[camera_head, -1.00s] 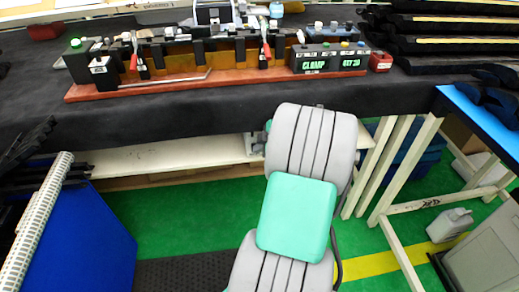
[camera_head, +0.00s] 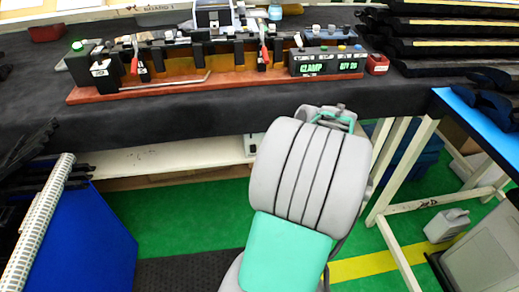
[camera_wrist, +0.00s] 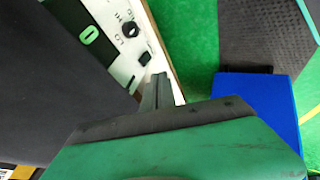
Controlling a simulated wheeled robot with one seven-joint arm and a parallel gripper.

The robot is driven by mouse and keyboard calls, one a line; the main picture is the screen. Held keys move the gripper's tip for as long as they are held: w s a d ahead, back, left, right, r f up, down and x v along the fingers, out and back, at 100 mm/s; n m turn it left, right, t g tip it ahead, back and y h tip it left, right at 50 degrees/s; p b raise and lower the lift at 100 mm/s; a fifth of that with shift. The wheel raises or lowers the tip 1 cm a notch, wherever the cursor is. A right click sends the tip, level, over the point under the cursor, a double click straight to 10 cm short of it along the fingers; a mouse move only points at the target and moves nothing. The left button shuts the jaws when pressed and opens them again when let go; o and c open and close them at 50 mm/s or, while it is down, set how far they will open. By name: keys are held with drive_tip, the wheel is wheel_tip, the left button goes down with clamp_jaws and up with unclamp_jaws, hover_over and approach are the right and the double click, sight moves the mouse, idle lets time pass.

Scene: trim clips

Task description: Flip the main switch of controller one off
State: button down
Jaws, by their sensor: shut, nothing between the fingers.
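In the wrist view a white panel (camera_wrist: 118,50) carries a black round knob (camera_wrist: 129,29) marked LO and HI and a small black switch (camera_wrist: 144,58). A dark display with a green 0 (camera_wrist: 88,33) lies left of the knob. My gripper (camera_wrist: 158,80) is shut and empty, its fingertips close below the black switch in the picture. I cannot tell whether they touch the panel. No label shows which controller this is. In the head view my arm reaches to below the bench's front edge and hides my gripper.
The dark bench (camera_head: 230,112) bears a red-based fixture (camera_head: 140,92) with clamps and a box reading CLAMP (camera_head: 325,66). A pale shelf (camera_head: 170,157) runs beneath.

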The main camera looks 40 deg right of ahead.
drive_tip(key=v, duration=0.4)
drive_tip(key=shift+d, duration=0.15)
wheel_tip(320, 180, up, 4)
drive_tip(key=a+g+y+p, duration=0.1)
drive_tip(key=a+y+p, duration=0.15)
drive_tip(key=p, duration=0.95)
drive_tip(key=shift+d+f+h+p, duration=0.25)
drive_tip(key=shift+d+f+h, duration=0.1)
drive_tip(key=shift+f, duration=0.55)
drive_tip(key=shift+d+f+h+p, duration=0.3)
drive_tip(key=shift+d+f+h, duration=0.05)
drive_tip(key=shift+f, duration=0.55)
drive_tip(key=shift+d+f+h+p, duration=0.25)
drive_tip(key=shift+d+f+h, duration=0.1)
drive_tip(key=shift+f, duration=0.55)
